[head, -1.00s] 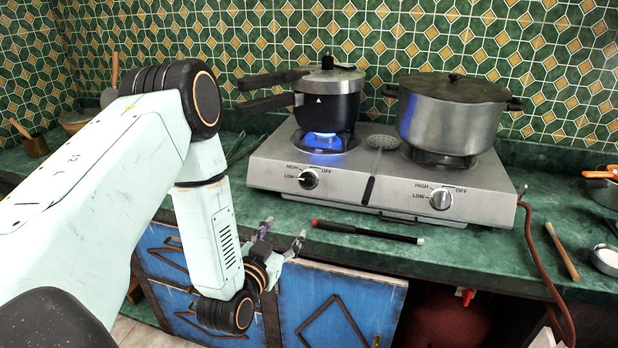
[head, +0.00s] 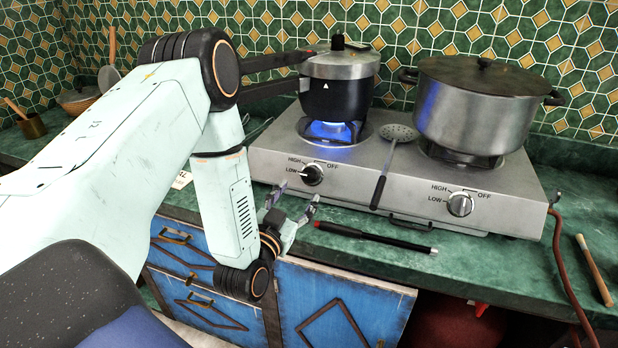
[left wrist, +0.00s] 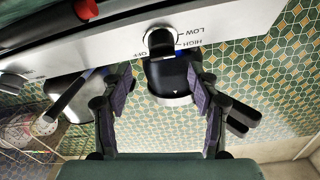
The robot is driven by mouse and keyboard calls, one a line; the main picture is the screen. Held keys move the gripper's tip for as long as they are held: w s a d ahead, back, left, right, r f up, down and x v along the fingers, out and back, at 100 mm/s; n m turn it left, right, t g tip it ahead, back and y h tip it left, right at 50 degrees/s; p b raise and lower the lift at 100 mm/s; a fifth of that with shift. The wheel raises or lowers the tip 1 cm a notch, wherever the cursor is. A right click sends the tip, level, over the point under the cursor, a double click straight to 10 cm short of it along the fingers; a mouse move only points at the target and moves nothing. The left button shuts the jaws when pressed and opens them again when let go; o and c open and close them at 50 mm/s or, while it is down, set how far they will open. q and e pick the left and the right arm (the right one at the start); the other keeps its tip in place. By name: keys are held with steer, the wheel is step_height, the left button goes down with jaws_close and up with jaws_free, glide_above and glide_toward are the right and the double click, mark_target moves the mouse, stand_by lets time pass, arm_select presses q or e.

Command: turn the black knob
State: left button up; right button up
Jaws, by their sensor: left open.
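The black knob (head: 312,174) is on the left of the hotplate's silver front panel, between the LOW, HIGH and OFF marks. In the left wrist view the black knob (left wrist: 160,40) sits near the top middle, beyond and roughly between my fingertips. My left gripper (head: 296,199) is open and empty, just below and in front of the knob, apart from it. Its two fingers also show in the left wrist view (left wrist: 160,84), spread wide. My right gripper is not in view.
A dark pot (head: 340,88) stands over a blue flame on the left burner. A large steel pot (head: 472,115) stands on the right burner. A black-and-red pen-like stick (head: 375,237) lies on the green counter (head: 480,262) near my gripper.

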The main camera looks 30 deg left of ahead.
mark_target(308, 177)
arm_select(q)
steer(key=shift+w+d+r, duration=0.1)
steer(key=shift+w+r, duration=0.1)
steer(key=shift+w, duration=0.25)
steer(key=shift+w+r, duration=0.2)
steer(key=shift+w, duration=0.25)
steer(key=w, duration=0.1)
steer(key=w+a+f, duration=0.1)
steer(key=w+a, duration=0.1)
steer(key=w, duration=0.1)
steer(key=shift+f, duration=0.15)
steer(key=shift+w, duration=0.35)
steer(key=shift+d+r, duration=0.25)
steer(key=shift+s+d+r, duration=0.2)
steer(key=shift+s+r, duration=0.1)
steer(key=shift+w+a+f, duration=0.1)
steer(key=shift+a, duration=0.1)
steer(key=shift+w+a+f, duration=0.25)
steer(key=shift+f, duration=0.05)
steer(key=c, duration=0.3)
steer(key=shift+s+d+r, duration=0.1)
steer(key=shift+d+r, duration=0.1)
steer(key=shift+d, duration=0.05)
steer(key=c, duration=0.9)
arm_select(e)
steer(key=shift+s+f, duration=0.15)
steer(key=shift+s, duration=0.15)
